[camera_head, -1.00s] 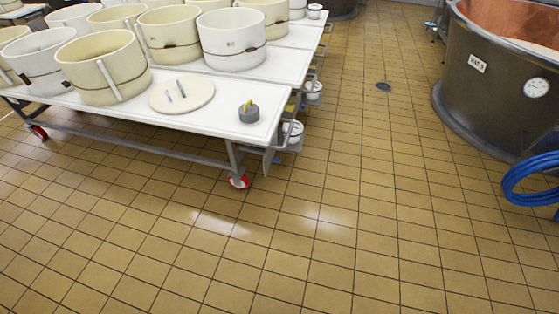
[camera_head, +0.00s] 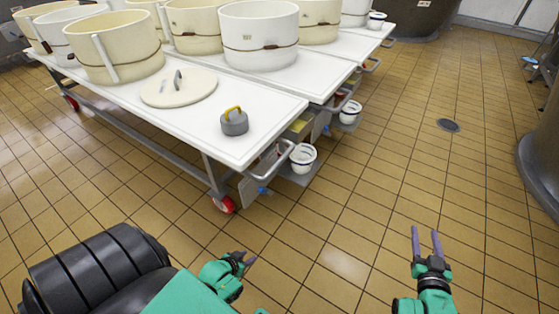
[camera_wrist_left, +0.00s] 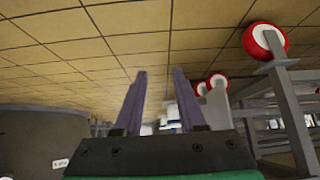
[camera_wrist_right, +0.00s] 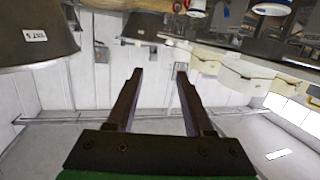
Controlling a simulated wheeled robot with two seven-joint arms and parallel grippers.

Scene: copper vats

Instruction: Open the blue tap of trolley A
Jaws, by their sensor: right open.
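The nearest white trolley (camera_head: 190,125) stands ahead on red-rimmed wheels. I cannot read a letter on it. A small blue piece, perhaps the blue tap (camera_head: 263,190), shows low beneath its right end, close to a grey panel. It is too small to tell whether it is open. My left gripper (camera_head: 250,259) is low in front of the trolley, apart from it; its fingers stand apart and empty in the left wrist view (camera_wrist_left: 158,72). My right gripper (camera_head: 425,230) is open and empty over the floor to the right, also seen in the right wrist view (camera_wrist_right: 159,72).
Cream and white tubs, a round lid (camera_head: 195,90) and a grey weight with a yellow handle (camera_head: 235,123) stand on the trolley. A white bucket (camera_head: 302,160) sits under the trolley's end. More trolleys stand behind. A dark vat (camera_head: 540,160) is at the right. Tiled floor between is clear.

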